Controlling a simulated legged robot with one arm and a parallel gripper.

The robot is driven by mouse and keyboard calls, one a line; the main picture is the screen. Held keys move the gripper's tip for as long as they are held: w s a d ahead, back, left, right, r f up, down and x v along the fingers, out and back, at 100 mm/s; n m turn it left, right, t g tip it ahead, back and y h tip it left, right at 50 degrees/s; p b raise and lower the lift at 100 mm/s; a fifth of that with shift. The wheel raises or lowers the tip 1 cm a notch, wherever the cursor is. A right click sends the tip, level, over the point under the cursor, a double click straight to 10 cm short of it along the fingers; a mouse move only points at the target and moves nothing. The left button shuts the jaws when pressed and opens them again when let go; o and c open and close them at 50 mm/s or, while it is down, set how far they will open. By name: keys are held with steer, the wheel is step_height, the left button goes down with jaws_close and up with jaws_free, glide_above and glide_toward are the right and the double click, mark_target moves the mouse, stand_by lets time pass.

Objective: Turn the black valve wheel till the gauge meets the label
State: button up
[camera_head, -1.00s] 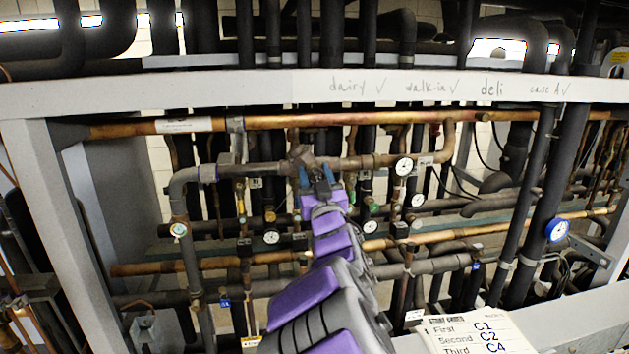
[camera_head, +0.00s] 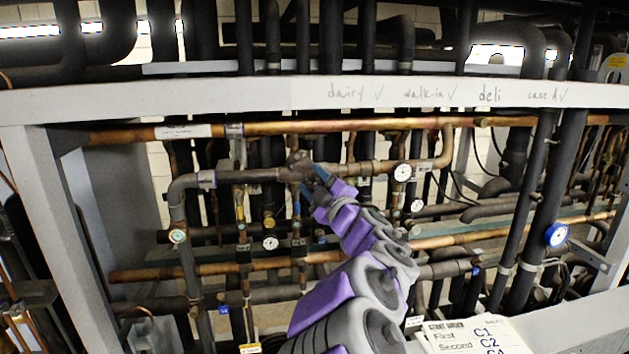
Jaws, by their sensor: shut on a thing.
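My gripper (camera_head: 312,180) is at the end of my purple and grey arm, in the middle of the view. Its blue fingers are shut at a brown valve body (camera_head: 298,163) on the upper horizontal pipe. The black valve wheel cannot be made out clearly, as the fingers and wrist cover that spot. A round white gauge (camera_head: 402,172) sits on the same pipe to the right, with a small white label (camera_head: 424,167) beside it. The gauge's needle and the label's print are too small to read.
A grey beam (camera_head: 230,98) with handwritten names crosses above the gripper. Copper pipes (camera_head: 290,127) and dark pipes surround the wrist closely. Other gauges include a blue-rimmed one (camera_head: 557,234) at right. A printed card (camera_head: 470,335) lies at the bottom right.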

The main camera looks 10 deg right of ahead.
steer(key=shift+f+n+g, duration=0.15)
steer(key=shift+n+g, duration=0.35)
steer(key=shift+n, duration=0.6)
steer(key=o, duration=1)
steer(key=shift+s+a, duration=0.15)
steer(key=shift+a, duration=0.1)
steer(key=b+v, duration=0.2)
steer(key=v, duration=1.5)
steer(key=shift+f, duration=0.25)
